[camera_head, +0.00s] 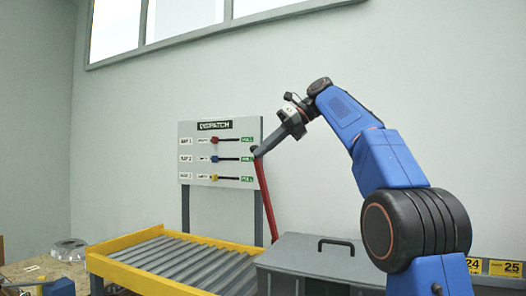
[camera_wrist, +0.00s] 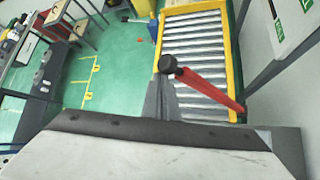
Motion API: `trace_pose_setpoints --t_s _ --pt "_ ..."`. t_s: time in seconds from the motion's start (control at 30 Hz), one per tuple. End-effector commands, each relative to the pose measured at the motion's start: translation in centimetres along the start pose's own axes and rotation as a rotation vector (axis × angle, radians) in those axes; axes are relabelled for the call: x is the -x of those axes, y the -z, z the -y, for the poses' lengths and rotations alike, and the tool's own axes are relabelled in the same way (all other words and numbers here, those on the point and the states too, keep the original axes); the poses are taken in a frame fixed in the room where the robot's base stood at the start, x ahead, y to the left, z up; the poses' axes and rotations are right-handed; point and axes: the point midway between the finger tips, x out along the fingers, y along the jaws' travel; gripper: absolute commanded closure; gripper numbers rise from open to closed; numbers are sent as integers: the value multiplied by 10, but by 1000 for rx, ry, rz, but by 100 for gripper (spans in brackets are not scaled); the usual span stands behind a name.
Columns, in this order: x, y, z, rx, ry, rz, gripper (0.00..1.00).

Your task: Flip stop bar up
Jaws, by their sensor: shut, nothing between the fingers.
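The red stop bar (camera_head: 265,200) stands nearly upright by the far right corner of the roller conveyor (camera_head: 165,262), its top leaning slightly left. My gripper (camera_head: 258,152) is shut, with its tip at the bar's upper end. In the wrist view the red bar (camera_wrist: 208,86) runs from a black knob (camera_wrist: 168,64) down to the right, toward the conveyor's yellow frame. The grey fingers (camera_wrist: 160,88) lie just beside and below the knob. I cannot tell whether they touch it. The bar's lower mount is hidden in the head view.
A dispatch board (camera_head: 218,155) with red, blue and yellow markers stands close behind my gripper. A grey lidded box (camera_head: 315,258) with a black handle sits right of the conveyor. The rollers are empty. Green floor (camera_wrist: 120,60) is open beside the conveyor.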

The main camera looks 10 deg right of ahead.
Motion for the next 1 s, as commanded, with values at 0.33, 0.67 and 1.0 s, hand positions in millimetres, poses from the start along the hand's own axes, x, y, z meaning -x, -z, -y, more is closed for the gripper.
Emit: trace_pose_setpoints --t_s 0.33,0.67,1.0 --pt "41 23 16 -3 3 1 100" --pt "82 55 35 -2 2 1 100" --pt "99 68 42 -1 0 0 100"
